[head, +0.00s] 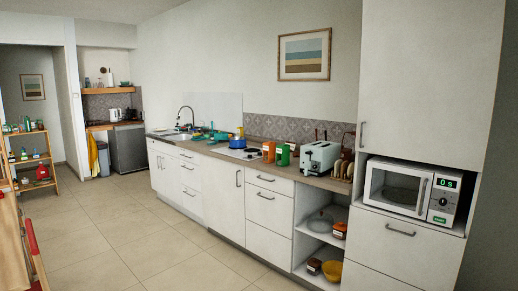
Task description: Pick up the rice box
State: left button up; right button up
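I cannot pick out a rice box with certainty; labels are too small to read from here. On the kitchen counter, an orange container (268,152) and a green container (282,155) stand left of the toaster, and I cannot tell whether either is the rice box. Small items also stand on the wooden shelf unit (34,160) at the far left, too small to identify. Neither of my grippers shows in the head view.
The long counter (222,150) holds a blue pot (237,142) and a toaster (319,157). A microwave (411,189) sits in the tall cabinet at right. A wooden furniture edge (12,250) is at the left. The tiled floor (120,235) between is clear.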

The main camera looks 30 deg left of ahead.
aim_at(283, 151)
jog(key=i+j+u, duration=0.35)
jog(key=i+j, duration=0.65)
jog(key=j, duration=0.2)
jog(key=i+j+u, duration=0.35)
jog(key=i+j, duration=0.55)
jog(key=i, duration=0.25)
